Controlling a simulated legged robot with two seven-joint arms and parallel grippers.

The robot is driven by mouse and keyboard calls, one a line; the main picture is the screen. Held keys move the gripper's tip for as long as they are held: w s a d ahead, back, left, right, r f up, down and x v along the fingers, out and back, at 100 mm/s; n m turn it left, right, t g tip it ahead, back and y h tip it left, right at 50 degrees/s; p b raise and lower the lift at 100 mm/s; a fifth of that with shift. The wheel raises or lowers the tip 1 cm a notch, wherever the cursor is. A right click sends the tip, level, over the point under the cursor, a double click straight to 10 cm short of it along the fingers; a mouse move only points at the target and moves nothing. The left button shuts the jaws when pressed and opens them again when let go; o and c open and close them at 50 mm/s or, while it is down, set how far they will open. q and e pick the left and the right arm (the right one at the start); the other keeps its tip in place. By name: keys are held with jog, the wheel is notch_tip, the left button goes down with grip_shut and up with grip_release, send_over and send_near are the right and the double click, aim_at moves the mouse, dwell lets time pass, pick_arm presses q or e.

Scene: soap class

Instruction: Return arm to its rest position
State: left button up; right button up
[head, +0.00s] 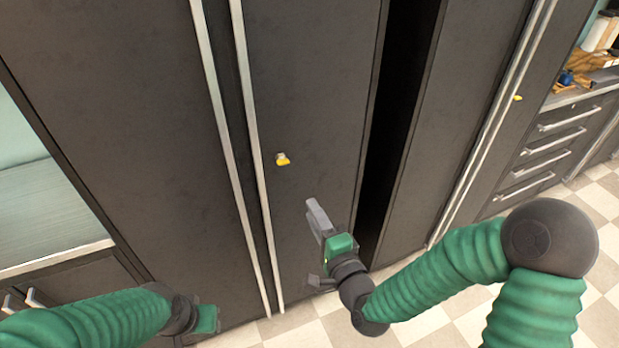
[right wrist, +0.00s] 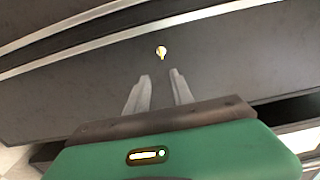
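My right gripper (head: 316,218) is raised in front of a tall dark cabinet door (head: 305,70). In the right wrist view its two fingers (right wrist: 160,84) stand apart with nothing between them. A small yellow item (head: 282,159) is on that door, above and left of the gripper in the head view. It also shows in the right wrist view (right wrist: 161,52), beyond the fingertips and apart from them. My left gripper (head: 207,319) is low at the bottom left of the head view, and its fingers cannot be made out.
Tall dark cabinets with long metal handles (head: 250,130) fill the front. A dark vertical gap (head: 400,120) lies right of the near door. A drawer unit (head: 548,150) with items on top stands at the far right. The checkered floor (head: 455,315) looks clear.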

jog(key=s+d+f+n+g+h+p, duration=0.1)
jog(key=s+d+f+n+g+h, duration=0.3)
jog(key=f+n+g, duration=0.6)
jog(key=s+d+n+g+h, duration=0.1)
jog(key=s+d+n+g, duration=0.3)
jog(key=s+d, duration=0.6)
jog(key=s, duration=0.4)
jog(key=shift+f+n+g+h, duration=0.3)
jog(key=shift+s, duration=0.1)
